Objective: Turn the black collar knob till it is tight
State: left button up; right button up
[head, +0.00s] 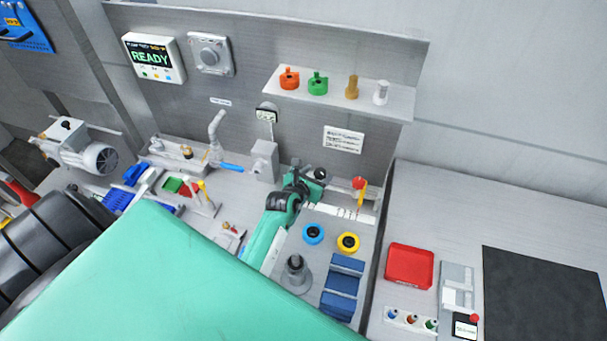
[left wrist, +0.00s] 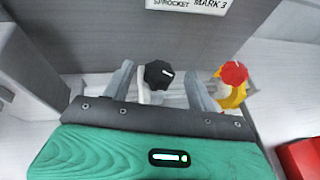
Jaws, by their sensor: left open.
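The black collar knob (left wrist: 158,74) shows in the left wrist view as a dark faceted knob with a white mark on its face. In the head view the black knob (head: 320,172) is just beyond the end of my left arm. My left gripper (left wrist: 160,88) is open, with one finger on each side of the knob in the picture. I see gaps between knob and fingers, and cannot tell how far the fingertips reach along it. My left gripper also shows in the head view (head: 309,182), partly hidden by its own wrist. My right gripper is not in view.
A red knob on a yellow base (left wrist: 233,76) stands close to the right finger. A grey box (head: 264,160) stands left of the gripper. A red tray (head: 409,267) lies to the right.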

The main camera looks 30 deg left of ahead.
pick_arm(q)
jog(key=b+v, duration=0.3)
jog(key=v, duration=0.9)
jog(key=shift+s+r+b, duration=0.15)
jog(key=shift+s+b, duration=0.05)
jog(key=shift+b, duration=0.2)
